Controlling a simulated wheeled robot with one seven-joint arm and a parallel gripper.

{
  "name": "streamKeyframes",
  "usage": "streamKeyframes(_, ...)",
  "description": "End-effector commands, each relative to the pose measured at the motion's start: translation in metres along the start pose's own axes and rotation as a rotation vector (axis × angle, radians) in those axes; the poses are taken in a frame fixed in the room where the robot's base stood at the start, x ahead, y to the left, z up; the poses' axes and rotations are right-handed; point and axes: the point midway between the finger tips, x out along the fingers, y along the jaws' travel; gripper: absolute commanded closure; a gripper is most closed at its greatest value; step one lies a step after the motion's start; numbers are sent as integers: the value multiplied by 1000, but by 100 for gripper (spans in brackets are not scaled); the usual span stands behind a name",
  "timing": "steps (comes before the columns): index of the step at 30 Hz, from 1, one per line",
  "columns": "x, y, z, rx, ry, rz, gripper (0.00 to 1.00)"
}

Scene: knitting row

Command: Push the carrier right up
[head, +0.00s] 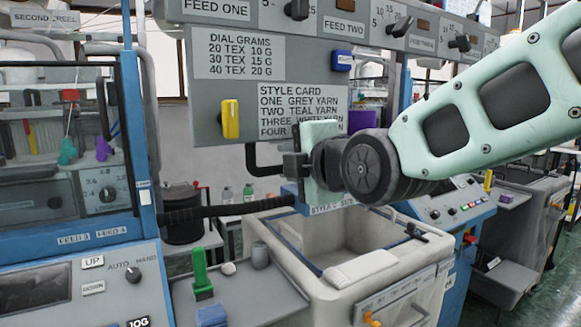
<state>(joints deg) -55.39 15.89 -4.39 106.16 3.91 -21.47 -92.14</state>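I cannot tell for certain which thing is the carrier. Behind the left machine's clear door hang a small red piece (70,96), a teal piece (68,152) and a purple piece (103,148). A yellow handle (230,118) stands upright on the grey panel beside the style card (300,96). My gripper (294,166) is in front of the panel's lower right edge, under the style card and above the cream bin. Its mint plate and dark wrist hide part of the card. Its fingertips are small and seen side-on, and I see nothing held between them.
The open cream bin (262,240) stands below my gripper. A black ribbed bar (230,210) runs left of it. A grey shelf (255,297) holds a green upright piece (201,273) and small items. Several black knobs line the upper panel. Green floor shows at the right.

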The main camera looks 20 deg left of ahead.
Motion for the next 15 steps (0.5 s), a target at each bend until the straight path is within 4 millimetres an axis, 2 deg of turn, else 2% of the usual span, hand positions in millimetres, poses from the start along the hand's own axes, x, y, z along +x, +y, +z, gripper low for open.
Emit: streamKeyframes(15, -2, -4, 0, 0, 0, -9, 64)
